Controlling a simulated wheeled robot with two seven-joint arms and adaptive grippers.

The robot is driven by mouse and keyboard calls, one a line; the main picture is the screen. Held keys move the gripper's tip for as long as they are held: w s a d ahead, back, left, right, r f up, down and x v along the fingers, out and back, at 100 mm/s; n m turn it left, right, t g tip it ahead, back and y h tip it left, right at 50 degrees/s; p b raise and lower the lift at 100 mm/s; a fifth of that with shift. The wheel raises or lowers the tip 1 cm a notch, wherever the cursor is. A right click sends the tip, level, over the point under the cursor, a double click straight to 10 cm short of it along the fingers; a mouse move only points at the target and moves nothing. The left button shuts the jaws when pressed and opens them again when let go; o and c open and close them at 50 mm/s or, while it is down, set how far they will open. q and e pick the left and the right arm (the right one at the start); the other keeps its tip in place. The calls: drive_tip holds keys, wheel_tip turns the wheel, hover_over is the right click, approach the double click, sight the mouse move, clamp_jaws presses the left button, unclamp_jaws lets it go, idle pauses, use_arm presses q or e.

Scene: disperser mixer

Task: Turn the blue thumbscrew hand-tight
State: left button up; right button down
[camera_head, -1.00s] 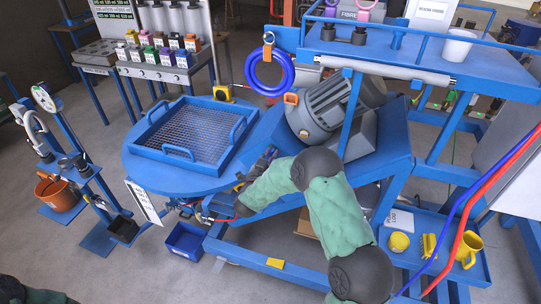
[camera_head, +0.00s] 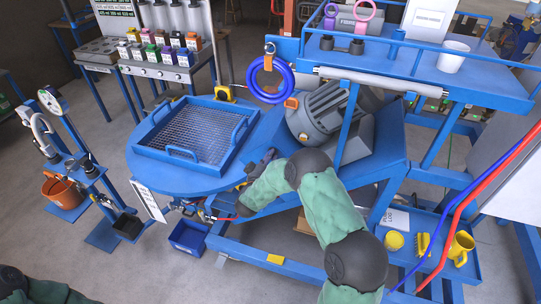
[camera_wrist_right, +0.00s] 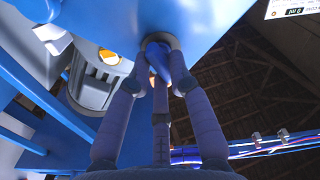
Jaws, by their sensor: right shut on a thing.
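The blue thumbscrew (camera_wrist_right: 158,57) shows in the right wrist view under the blue machine panel, seated in a round grey collar. My right gripper (camera_wrist_right: 159,82) has its fingers closed around it, and they partly cover it. In the head view the right gripper (camera_head: 262,162) is small and dark at the edge of the round blue table, mostly hidden by my own green arm, and the thumbscrew cannot be made out there. My left gripper is out of view; only part of my left arm shows at the lower left corner.
The blue round table (camera_head: 150,175) carries a mesh tray (camera_head: 185,132). A grey motor (camera_head: 318,112) sits close behind my right arm. A blue bin (camera_head: 188,237) is on the floor.

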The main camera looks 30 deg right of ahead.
drive_tip(key=n+p, duration=0.2)
drive_tip(key=n, duration=0.2)
drive_tip(key=shift+w+n, duration=0.1)
drive_tip(key=shift+n, duration=0.3)
idle(0.4)
drive_tip(key=c, duration=1.1)
unclamp_jaws()
drive_tip(key=shift+c, duration=0.2)
drive_tip(key=shift+a, duration=0.1)
drive_tip(key=v, duration=1.2)
